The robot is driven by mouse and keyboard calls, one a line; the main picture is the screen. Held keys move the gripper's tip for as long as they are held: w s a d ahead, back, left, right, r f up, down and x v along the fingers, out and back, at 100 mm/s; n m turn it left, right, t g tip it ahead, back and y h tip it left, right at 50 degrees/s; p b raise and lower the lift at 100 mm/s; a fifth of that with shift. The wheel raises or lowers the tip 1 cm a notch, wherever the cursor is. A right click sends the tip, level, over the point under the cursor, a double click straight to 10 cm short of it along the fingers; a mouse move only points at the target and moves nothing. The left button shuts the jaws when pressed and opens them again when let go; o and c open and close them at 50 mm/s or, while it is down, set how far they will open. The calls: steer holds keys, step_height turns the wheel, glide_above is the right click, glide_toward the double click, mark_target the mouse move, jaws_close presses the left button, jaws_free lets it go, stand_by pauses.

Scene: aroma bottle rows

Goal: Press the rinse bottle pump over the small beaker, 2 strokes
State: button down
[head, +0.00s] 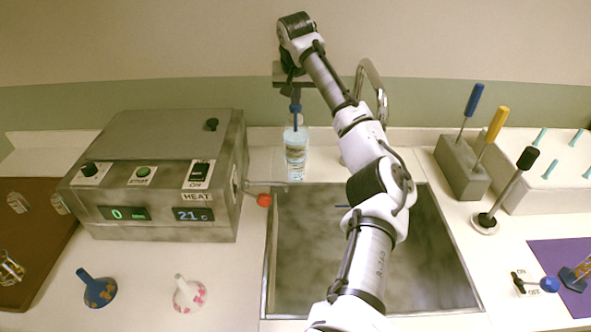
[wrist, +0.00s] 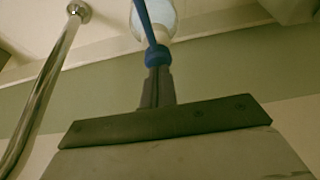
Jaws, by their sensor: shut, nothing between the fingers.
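The rinse bottle (head: 296,160), clear with a pale label, stands upright on the counter behind the sink's left back corner. Its blue pump head (head: 295,108) is on top. My gripper (head: 295,94) is shut and empty, pointing down directly over the pump head, touching it or very close. In the wrist view my fingertips (wrist: 157,70) meet the blue pump head (wrist: 157,55), with a blue tube and the pale bottle (wrist: 162,14) beyond. I cannot make out the small beaker near the bottle; my arm hides part of the sink area.
The sink (head: 310,250) lies in front, with a metal faucet (head: 372,85) right of my gripper. A grey heater box (head: 165,212) with a red-knobbed lever (head: 264,200) stands left. Two funnels lie at front left. A screwdriver block (head: 462,170) and a purple mat (head: 550,250) are right.

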steer(key=shift+f, duration=0.1)
steer(key=shift+r+p, duration=0.9)
steer(key=shift+r, duration=0.45)
steer(key=shift+f+b, duration=0.55)
steer(key=shift+f, duration=0.85)
steer(key=shift+r+p, duration=0.55)
steer(key=shift+r, duration=0.85)
